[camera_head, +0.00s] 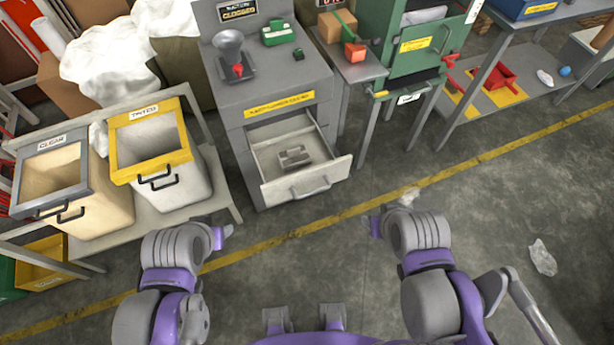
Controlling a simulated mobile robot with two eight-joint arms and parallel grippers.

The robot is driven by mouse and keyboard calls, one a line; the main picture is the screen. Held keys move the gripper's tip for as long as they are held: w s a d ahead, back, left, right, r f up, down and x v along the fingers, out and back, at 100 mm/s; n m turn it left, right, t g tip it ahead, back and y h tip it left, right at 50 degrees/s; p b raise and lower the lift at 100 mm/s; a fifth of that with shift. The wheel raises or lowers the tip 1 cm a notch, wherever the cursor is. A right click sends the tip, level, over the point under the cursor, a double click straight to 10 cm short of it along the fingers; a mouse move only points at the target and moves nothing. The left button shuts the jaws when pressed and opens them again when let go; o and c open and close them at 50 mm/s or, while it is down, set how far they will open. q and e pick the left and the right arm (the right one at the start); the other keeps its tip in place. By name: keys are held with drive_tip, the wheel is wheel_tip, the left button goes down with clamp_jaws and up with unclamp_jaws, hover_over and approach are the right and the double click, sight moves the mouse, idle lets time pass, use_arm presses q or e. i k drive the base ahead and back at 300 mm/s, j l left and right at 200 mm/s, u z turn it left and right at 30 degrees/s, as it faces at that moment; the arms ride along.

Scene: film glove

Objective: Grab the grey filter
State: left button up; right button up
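A small grey ribbed part (294,157), which looks like the grey filter, lies inside the open drawer (323,184) of the grey machine cabinet (287,82). My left gripper (222,237) is over the floor, in front and to the left of the drawer. My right gripper (377,223) is over the floor, in front and to the right of it. Both are apart from the drawer and the grey part. Their fingers are mostly hidden by the wrists, so I cannot tell whether they are open.
A grey funnel piece (230,52) and a green device (280,34) stand on the cabinet top. Two bins, one grey-rimmed (54,172) and one yellow-rimmed (150,137), stand on a rack at left. A green cabinet (424,42) is at right. Floor before the drawer is clear.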

sight(297, 157)
drive_tip(key=l+u, duration=0.1)
drive_tip(key=u, duration=0.35)
drive_tip(key=l+u, duration=0.15)
drive_tip(key=u, duration=0.35)
drive_tip(key=l+u, duration=0.35)
drive_tip(key=l, duration=0.15)
drive_tip(key=l+u, duration=0.3)
drive_tip(key=l, duration=0.6)
drive_tip(key=k+l+u, duration=0.1)
drive_tip(key=l, duration=0.25)
drive_tip(key=k+l, duration=0.1)
drive_tip(key=l, duration=0.25)
drive_tip(key=i+j, duration=0.1)
drive_tip(key=j, duration=0.15)
drive_tip(key=i+j, duration=0.15)
drive_tip(key=j+u, duration=0.05)
drive_tip(key=j, duration=0.1)
